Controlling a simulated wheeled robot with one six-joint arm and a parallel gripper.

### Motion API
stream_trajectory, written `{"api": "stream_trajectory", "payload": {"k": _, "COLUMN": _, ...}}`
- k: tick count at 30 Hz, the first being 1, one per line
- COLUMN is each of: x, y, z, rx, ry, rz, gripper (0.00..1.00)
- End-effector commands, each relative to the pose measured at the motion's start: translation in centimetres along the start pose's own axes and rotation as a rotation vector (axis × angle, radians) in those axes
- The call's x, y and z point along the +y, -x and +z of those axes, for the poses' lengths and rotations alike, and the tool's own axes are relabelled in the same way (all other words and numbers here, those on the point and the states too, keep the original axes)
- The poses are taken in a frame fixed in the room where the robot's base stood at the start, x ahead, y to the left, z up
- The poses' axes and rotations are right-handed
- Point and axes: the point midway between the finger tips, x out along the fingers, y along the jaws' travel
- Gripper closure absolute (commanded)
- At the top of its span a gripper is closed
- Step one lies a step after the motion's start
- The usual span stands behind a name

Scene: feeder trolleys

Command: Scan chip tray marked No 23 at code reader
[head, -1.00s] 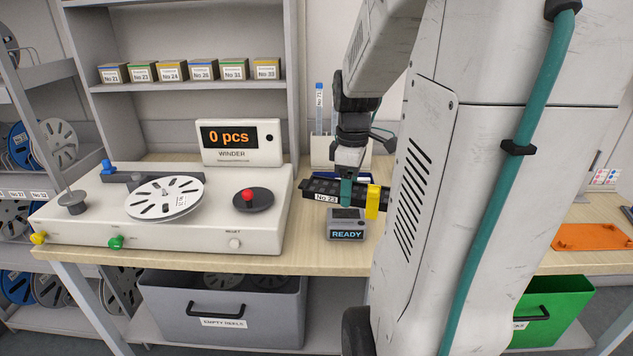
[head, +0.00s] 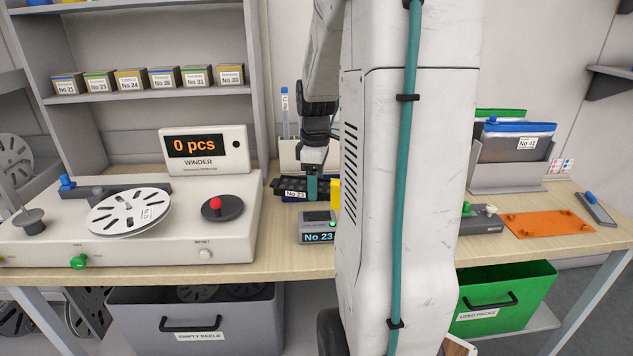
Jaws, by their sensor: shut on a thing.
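The black chip tray marked No 23 (head: 291,191) is at the back of the bench, behind the code reader. My gripper (head: 312,188) points down and is shut on it, with teal fingers around the tray. A yellow part (head: 335,193) shows at the tray's right end, partly hidden by my column. The grey code reader (head: 317,227) stands at the bench's front, and its display reads "No 23". Whether the tray touches the bench or a stand behind it, I cannot tell.
The winder (head: 130,220) with a white reel fills the bench's left. An orange mat (head: 548,223) and a holder with packs (head: 507,175) stand on the right. A grey bin (head: 195,325) and a green bin (head: 500,305) sit below. My column blocks the middle.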

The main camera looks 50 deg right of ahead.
Motion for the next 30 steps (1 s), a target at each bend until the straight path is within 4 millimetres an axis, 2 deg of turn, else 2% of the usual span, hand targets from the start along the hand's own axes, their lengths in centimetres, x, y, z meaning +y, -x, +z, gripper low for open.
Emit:
{"api": "stream_trajectory", "payload": {"k": 7, "x": -0.7, "y": 0.5, "z": 0.2, "rx": 0.001, "ry": 0.0, "rz": 0.003, "gripper": 0.64}}
{"api": "stream_trajectory", "payload": {"k": 22, "x": -7.0, "y": 3.7, "z": 1.9, "rx": 0.001, "ry": 0.001, "rz": 0.003, "gripper": 0.64}}
{"api": "stream_trajectory", "payload": {"k": 30, "x": -7.8, "y": 4.0, "z": 2.1, "rx": 0.0, "ry": 0.0, "rz": 0.001, "gripper": 0.64}}
